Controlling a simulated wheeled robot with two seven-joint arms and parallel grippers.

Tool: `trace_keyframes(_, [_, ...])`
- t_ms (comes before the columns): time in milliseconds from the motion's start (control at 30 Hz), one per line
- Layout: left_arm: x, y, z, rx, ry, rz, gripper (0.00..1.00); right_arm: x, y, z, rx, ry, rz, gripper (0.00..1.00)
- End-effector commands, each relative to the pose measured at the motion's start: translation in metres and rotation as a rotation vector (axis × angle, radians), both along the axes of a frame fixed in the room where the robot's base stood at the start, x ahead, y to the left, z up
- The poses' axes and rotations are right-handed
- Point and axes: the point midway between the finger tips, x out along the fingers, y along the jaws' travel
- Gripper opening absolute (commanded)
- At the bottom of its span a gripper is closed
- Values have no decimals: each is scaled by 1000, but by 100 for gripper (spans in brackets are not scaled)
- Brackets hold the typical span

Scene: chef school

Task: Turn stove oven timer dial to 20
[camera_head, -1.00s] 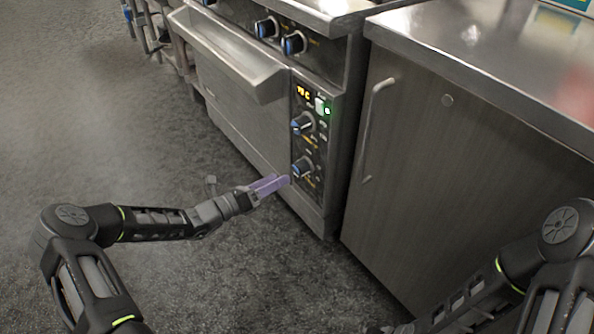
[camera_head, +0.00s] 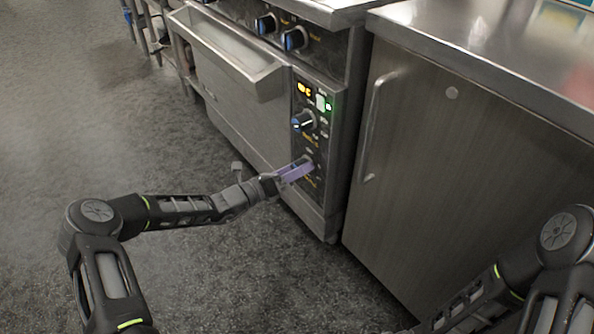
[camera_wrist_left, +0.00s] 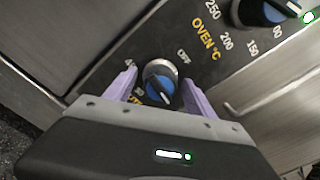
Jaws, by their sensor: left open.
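The stove's oven panel (camera_head: 326,143) is on the front of the steel range. The lower dial (camera_wrist_left: 159,82), blue and black with a silver ring, sits between the two purple fingers of my left gripper (camera_wrist_left: 160,90) in the left wrist view. The fingers straddle the dial and are open. "OFF" shows beside it; the rest of its scale is partly hidden. In the head view my left gripper (camera_head: 298,170) covers this dial. The upper dial (camera_head: 303,121), the oven temperature one, is above and clear; it also shows in the left wrist view (camera_wrist_left: 262,12). My right gripper is not visible.
The oven door handle (camera_head: 225,50) juts out left of the panel. More stove knobs (camera_head: 294,38) are above. A steel cabinet (camera_head: 460,170) with a vertical handle (camera_head: 374,125) stands right. The floor (camera_head: 130,130) at left is clear.

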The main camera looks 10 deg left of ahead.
Motion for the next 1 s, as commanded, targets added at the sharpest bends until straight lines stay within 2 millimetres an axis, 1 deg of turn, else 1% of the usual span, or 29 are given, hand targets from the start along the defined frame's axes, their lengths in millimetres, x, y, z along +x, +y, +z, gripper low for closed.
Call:
trace_keyframes(133, [0, 0, 0, 0, 0, 0, 63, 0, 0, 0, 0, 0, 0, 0])
trace_keyframes(867, [0, 0, 0, 1, 0, -1, 3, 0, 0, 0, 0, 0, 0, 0])
trace_keyframes(900, [0, 0, 0, 1, 0, -1, 1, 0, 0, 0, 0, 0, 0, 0])
trace_keyframes(1000, [0, 0, 1, 11, -8, -1, 1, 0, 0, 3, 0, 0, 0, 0])
